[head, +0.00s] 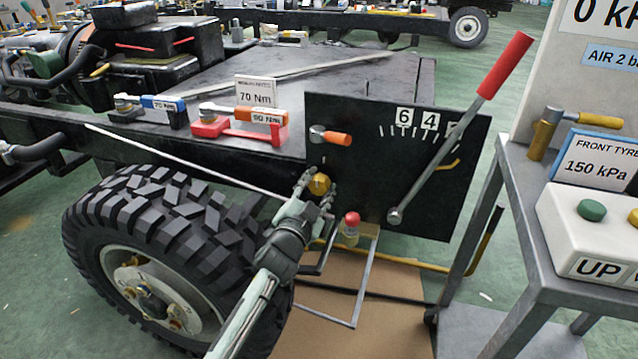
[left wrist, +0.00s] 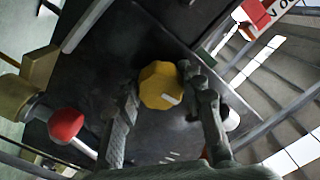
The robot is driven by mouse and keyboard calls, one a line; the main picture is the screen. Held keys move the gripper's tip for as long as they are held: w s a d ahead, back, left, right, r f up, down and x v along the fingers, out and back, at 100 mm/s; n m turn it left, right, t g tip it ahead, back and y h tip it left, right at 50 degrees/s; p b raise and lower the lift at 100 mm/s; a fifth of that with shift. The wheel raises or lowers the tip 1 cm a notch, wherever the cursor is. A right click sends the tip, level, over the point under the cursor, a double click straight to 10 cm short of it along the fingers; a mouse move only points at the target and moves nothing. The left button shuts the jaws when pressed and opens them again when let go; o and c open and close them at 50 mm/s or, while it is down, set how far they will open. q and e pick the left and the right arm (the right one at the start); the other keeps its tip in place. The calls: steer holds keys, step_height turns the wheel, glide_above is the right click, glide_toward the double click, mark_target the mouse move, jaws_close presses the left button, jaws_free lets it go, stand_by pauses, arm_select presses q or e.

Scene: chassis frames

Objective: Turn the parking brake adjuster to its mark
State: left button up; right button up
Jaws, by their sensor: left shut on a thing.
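The adjuster is a yellow faceted knob (head: 319,183) at the lower left of the black panel (head: 375,125). It also shows in the left wrist view (left wrist: 158,80), with a short white line on its face towards the lower right. My left gripper (head: 316,192) has its two dark fingers on either side of the knob and is shut on it; the fingers show in the left wrist view (left wrist: 160,92). Small pale marks (left wrist: 168,158) lie below the knob in that view, too blurred to read. My right gripper is not in view.
A red-handled lever (head: 440,145) leans across the panel's right side. An orange-handled tool (head: 331,137) is above the knob. A red-topped part (head: 351,222) stands close to its lower right. A big tyre (head: 170,240) is at left, a grey trolley (head: 540,210) at right.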

arm_select(q)
steer(key=shift+m, duration=0.6)
steer(key=o, duration=1.2)
steer(key=v, duration=1.2)
steer(key=shift+s, duration=0.15)
